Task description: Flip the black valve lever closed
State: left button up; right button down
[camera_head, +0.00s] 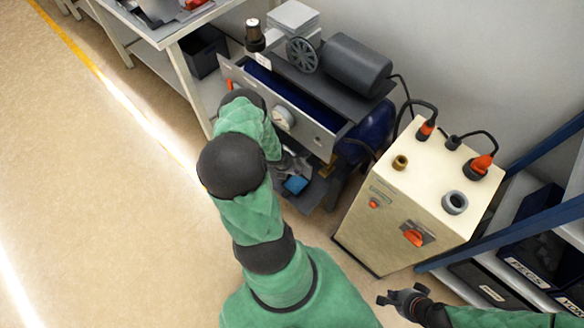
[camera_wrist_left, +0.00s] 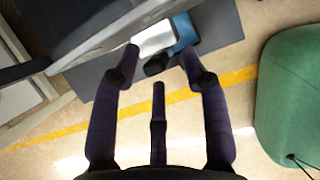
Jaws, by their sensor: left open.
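In the left wrist view, a small black piece (camera_wrist_left: 157,65), which may be the valve lever, shows between the spread fingertips of my left gripper (camera_wrist_left: 160,65). It lies beside a silver-white part and a blue part (camera_wrist_left: 184,30). I cannot tell whether a finger touches it, or which way the lever points. In the head view my green left arm reaches to the compressor's front (camera_head: 300,115) and hides most of the left gripper and the lever. The blue part (camera_head: 296,185) shows there too. My right gripper (camera_head: 402,296) is at the lower right, empty, with its fingertips apart.
A cream cabinet (camera_head: 390,225) with cables and an orange switch (camera_head: 414,238) stands right of the compressor. A blue-framed shelf (camera_head: 530,230) with dark bins is at the right. A workbench (camera_head: 175,30) is at upper left. The floor at left is clear.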

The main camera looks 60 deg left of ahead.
pick_arm(q)
jog(key=s+d+r, duration=0.1)
jog(key=s+d, duration=0.2)
jog(key=s, duration=0.9)
jog(key=shift+s+d+r, duration=0.15)
jog(key=shift+r, duration=0.05)
jog(key=w+d+r+m+g+h+p, duration=0.1)
jog(key=w+d+r+m+p, duration=0.1)
jog(key=d+m, duration=1)
jog(key=w+d+r+m+g+h+p, duration=0.1)
jog(key=w+d+r+m, duration=0.4)
jog(key=d+m, duration=0.7)
jog(key=w+d+r+m+g+h+p, duration=0.1)
jog(key=w+d+r+m+h+p, duration=0.2)
jog(key=d+r+m, duration=0.4)
jog(key=d+m+p, duration=0.1)
jog(key=d+m, duration=0.4)
jog(key=shift+w+g, duration=0.2)
jog(key=shift+g, duration=0.2)
